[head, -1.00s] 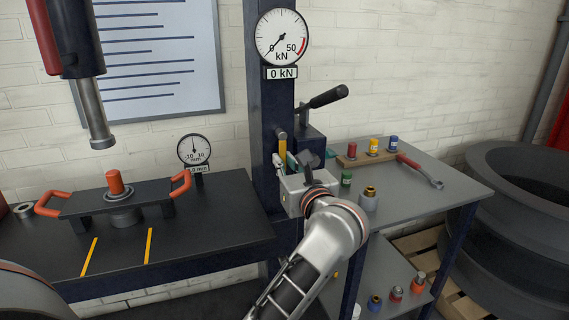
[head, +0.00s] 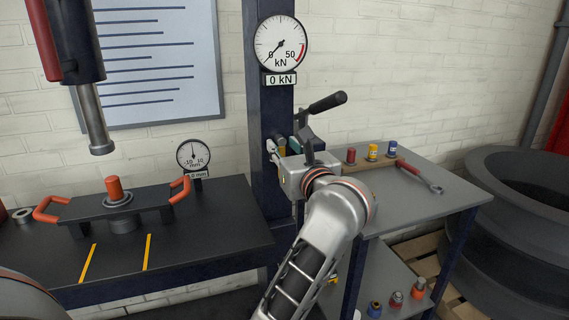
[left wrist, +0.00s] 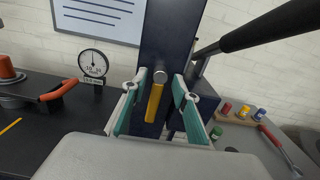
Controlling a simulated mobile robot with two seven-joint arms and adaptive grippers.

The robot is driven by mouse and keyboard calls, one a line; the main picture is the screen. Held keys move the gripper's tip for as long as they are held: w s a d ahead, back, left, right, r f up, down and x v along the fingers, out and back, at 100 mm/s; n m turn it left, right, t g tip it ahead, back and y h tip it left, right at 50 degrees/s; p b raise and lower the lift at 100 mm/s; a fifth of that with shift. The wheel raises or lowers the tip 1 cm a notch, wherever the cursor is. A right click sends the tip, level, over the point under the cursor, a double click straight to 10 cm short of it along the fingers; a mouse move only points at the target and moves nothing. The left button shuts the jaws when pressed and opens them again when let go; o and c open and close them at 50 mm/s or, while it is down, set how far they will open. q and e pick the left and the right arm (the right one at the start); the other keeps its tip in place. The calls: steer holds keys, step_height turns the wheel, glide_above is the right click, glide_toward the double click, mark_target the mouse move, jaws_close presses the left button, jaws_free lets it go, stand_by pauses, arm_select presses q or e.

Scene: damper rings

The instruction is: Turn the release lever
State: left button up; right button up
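The release lever appears to be the short yellow lever (left wrist: 154,103) hanging down from a round metal pivot on the dark blue press column. Part of it also shows in the head view (head: 281,148). My left gripper (left wrist: 160,84) is open, with one teal-padded finger on each side of the lever. A gap shows between each finger and the lever. In the head view my left gripper (head: 283,150) is at the column, below the force gauge, and its body hides part of the area. My right gripper is not in view.
A black-gripped pump handle (head: 325,104) sticks out above my gripper. The force gauge (head: 281,43) reads near 0 kN. A side table (head: 420,205) at right holds coloured pots and a wrench (head: 420,176). The press bed (head: 200,245) lies at left.

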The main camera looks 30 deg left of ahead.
arm_select(q)
step_height(320, 180, up, 5)
steer(key=shift+f, duration=0.1)
stand_by(0.6)
